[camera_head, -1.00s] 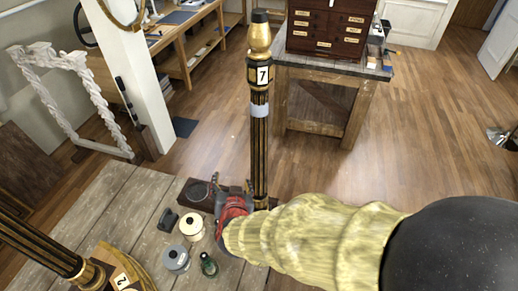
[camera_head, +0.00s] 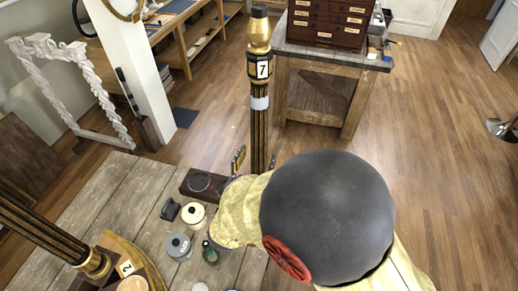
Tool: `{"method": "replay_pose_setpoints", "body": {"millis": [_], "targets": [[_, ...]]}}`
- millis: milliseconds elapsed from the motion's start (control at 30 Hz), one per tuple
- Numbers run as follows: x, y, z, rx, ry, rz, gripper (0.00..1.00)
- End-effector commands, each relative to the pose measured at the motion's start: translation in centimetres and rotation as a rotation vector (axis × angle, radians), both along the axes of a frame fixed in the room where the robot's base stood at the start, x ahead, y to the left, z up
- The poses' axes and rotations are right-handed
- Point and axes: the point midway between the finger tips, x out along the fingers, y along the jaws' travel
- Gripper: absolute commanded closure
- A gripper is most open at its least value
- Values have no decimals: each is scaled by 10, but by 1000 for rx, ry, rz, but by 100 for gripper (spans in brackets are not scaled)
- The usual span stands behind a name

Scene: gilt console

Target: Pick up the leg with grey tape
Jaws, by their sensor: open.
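The leg with grey tape (camera_head: 258,130) stands upright in the middle of the view. It is black and gold, fluted, with a gold turned top, a "7" label and a band of grey tape (camera_head: 260,103) below the label. My gripper (camera_head: 255,161) is low on the leg, with one open fingertip showing on each side of the shaft. I cannot tell whether the fingers touch it. My arm hides the rest of the gripper and the leg's foot.
Another black and gold leg (camera_head: 45,228) lies slanted at the left, near a "2" label (camera_head: 126,268). On the plank table (camera_head: 110,205) are a cream-topped tin (camera_head: 193,214), a grey tin (camera_head: 178,246) and a green bottle (camera_head: 209,252). A drawer chest (camera_head: 325,22) stands on a bench behind.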

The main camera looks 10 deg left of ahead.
Motion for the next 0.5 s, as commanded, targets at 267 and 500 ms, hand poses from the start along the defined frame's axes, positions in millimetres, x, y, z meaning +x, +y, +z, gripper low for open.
{"method": "replay_pose_setpoints", "body": {"millis": [267,500], "targets": [[28,-4,-5,0,1,0,37],[29,-4,-5,0,1,1,38]]}}
